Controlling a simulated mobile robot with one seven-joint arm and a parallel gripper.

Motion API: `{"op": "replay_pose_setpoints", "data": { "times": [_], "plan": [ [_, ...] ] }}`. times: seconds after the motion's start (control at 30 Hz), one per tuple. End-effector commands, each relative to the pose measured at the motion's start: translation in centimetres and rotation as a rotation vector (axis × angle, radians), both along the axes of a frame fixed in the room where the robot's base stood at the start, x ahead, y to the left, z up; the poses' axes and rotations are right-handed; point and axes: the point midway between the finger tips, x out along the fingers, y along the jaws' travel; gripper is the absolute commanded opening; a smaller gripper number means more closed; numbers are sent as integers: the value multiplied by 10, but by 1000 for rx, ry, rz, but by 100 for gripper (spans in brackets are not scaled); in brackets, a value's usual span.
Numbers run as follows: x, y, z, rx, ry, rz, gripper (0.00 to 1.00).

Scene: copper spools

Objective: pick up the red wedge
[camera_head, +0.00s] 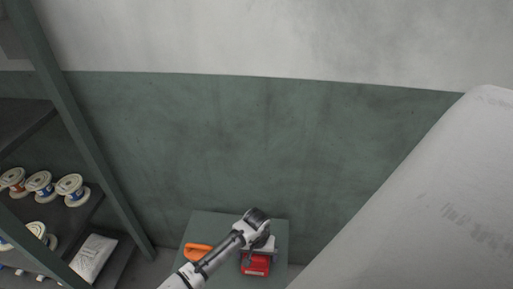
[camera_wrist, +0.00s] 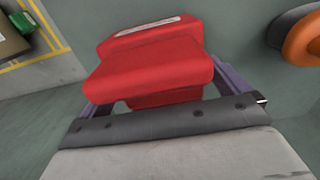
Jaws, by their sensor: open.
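The red wedge (camera_head: 255,265) lies on a small grey-green table (camera_head: 211,222) at the bottom of the head view, with a pale label on one face. In the wrist view the red wedge (camera_wrist: 155,70) fills the upper middle, close in front of my gripper (camera_wrist: 160,90). The gripper's purplish fingers show at the wedge's left and right sides, apart and open. Whether they touch it I cannot tell. In the head view my gripper (camera_head: 259,243) is over the table beside the wedge, and the arm hides part of the tabletop.
An orange object (camera_head: 198,252) lies on the table left of my arm; it also shows at the wrist view's right edge (camera_wrist: 302,40). A shelf with several wire spools (camera_head: 40,184) and a white bag (camera_head: 94,257) stands at left. A large pale surface (camera_head: 430,210) fills the right.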

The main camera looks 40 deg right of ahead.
Motion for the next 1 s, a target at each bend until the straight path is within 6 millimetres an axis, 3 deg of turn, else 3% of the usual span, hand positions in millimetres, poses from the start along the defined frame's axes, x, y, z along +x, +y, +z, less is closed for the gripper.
{"op": "replay_pose_setpoints", "data": {
  "times": [0.2, 0.67, 1.0],
  "plan": [
    [0, 0, -1, -1, -1, 0, 100],
    [1, -1, 0, -2, -1, 0, 42],
    [1, -1, 5, -4, -1, 0, 42]
  ]
}}
